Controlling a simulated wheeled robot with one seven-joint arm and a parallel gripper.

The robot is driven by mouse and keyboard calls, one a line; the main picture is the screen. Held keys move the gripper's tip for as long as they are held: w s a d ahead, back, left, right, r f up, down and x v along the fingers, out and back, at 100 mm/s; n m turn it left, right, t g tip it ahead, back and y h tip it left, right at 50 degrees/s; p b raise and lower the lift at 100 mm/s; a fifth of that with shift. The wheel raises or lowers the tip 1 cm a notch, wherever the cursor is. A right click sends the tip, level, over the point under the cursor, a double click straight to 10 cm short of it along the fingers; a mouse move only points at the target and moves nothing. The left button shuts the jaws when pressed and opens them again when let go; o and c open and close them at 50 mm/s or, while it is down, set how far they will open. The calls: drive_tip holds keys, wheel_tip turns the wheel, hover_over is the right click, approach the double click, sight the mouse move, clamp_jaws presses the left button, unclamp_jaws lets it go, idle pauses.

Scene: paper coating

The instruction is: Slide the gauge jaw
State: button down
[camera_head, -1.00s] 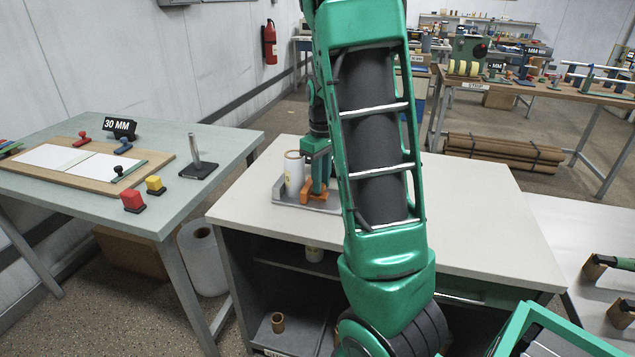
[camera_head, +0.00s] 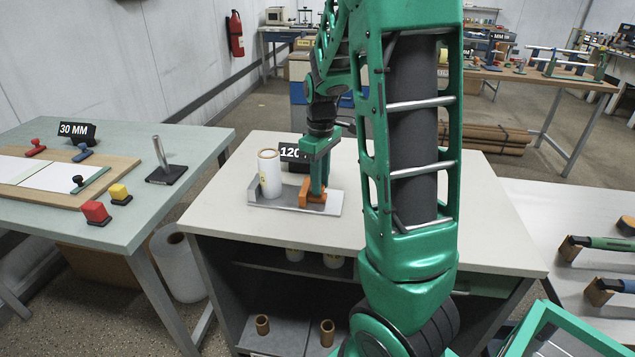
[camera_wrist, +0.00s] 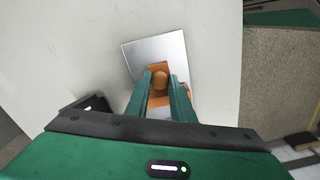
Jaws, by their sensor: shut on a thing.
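The gauge is a flat grey plate (camera_head: 328,209) on the white-topped cabinet. Its orange jaw (camera_head: 307,197) stands on the right part of the plate. A white roll with a brown core (camera_head: 269,176) stands upright at the plate's left end, with a gap between it and the jaw. My gripper (camera_head: 318,188) points down and is shut on the orange jaw. In the wrist view my gripper's green fingers (camera_wrist: 161,80) hold the jaw's rounded orange knob (camera_wrist: 160,81) between them, over the silver plate (camera_wrist: 150,53). The roll is not visible in the wrist view.
A black "120" sign (camera_head: 291,155) stands behind the gauge. A green table (camera_head: 140,205) at left holds a board, stamps, a "30 MM" sign (camera_head: 77,132) and a metal post (camera_head: 160,153). The cabinet top (camera_head: 450,220) is clear to the right.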

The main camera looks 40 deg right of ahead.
drive_tip(key=shift+s+d, duration=0.1)
drive_tip(key=shift+d, duration=0.05)
drive_tip(key=c, duration=1.5)
unclamp_jaws()
drive_tip(key=shift+c, duration=0.2)
drive_tip(key=shift+r, duration=0.1)
wheel_tip(320, 180, up, 11)
drive_tip(key=shift+f, duration=0.2)
drive_tip(key=s+a+f+m, duration=0.2)
drive_tip(key=s+m, duration=0.1)
drive_tip(key=s, duration=0.5)
drive_tip(key=s+a+f+m, duration=0.1)
drive_tip(key=s+a+m, duration=0.2)
drive_tip(key=s, duration=0.4)
drive_tip(key=s+a+f+m, duration=0.2)
drive_tip(key=s+m, duration=0.1)
drive_tip(key=s, duration=0.5)
drive_tip(key=shift+s+a+f+m, duration=0.3)
drive_tip(key=shift+s+m, duration=0.05)
drive_tip(key=shift+m, duration=0.05)
